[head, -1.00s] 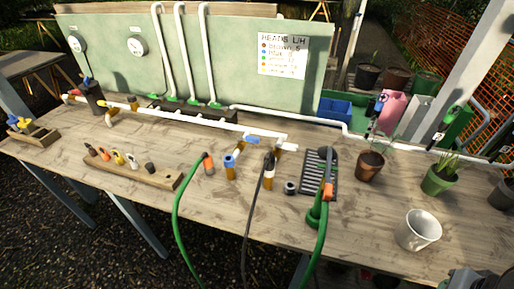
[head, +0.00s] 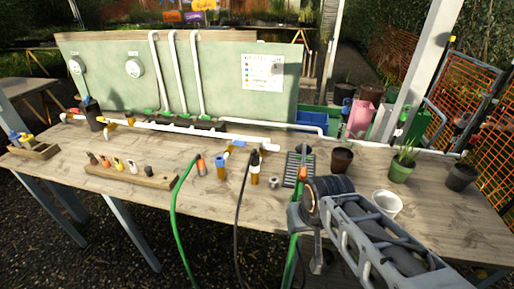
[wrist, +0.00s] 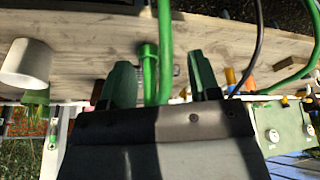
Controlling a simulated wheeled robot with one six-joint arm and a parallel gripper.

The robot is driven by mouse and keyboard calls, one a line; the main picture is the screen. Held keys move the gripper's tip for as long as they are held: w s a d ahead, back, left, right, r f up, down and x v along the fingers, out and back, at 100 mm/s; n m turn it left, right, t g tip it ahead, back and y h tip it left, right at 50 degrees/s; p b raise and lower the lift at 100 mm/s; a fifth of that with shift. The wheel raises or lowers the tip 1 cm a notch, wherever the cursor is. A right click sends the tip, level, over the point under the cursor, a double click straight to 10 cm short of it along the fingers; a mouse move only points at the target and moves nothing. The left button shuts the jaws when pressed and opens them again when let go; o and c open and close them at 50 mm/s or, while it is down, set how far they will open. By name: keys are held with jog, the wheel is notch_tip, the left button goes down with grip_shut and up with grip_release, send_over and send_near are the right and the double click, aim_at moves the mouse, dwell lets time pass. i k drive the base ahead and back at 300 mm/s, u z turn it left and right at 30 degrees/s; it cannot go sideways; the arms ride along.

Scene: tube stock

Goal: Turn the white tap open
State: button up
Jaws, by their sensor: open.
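No part reads surely as a white tap. An upright fitting with a white band, dark top and orange-brown base (head: 255,166) stands on the bench near the black hose. A small white-topped piece (head: 132,167) sits in a wooden rack (head: 158,181) at the left. A fitting with a blue lever (head: 237,147) lies at the right end of the white pipe (head: 190,130). My gripper (wrist: 160,78) is open. In the wrist view a green hose (wrist: 165,35) and green upright post (wrist: 149,65) appear between its fingers, with no clear contact. In the head view my arm hides its fingertips.
A white mug (head: 387,203), a brown pot (head: 342,160) and green plants in pots (head: 401,168) stand at the right. Orange-topped (head: 201,165) and blue-topped (head: 221,167) fittings stand mid-bench. A green hose (head: 174,215) and black hose (head: 239,220) hang over the front edge.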

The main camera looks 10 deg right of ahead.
aim_at(269, 147)
jog(key=z, duration=2.9)
jog(key=k, duration=0.4)
jog(key=u, duration=2.55)
jog(key=i, duration=0.5)
jog(key=u, duration=0.05)
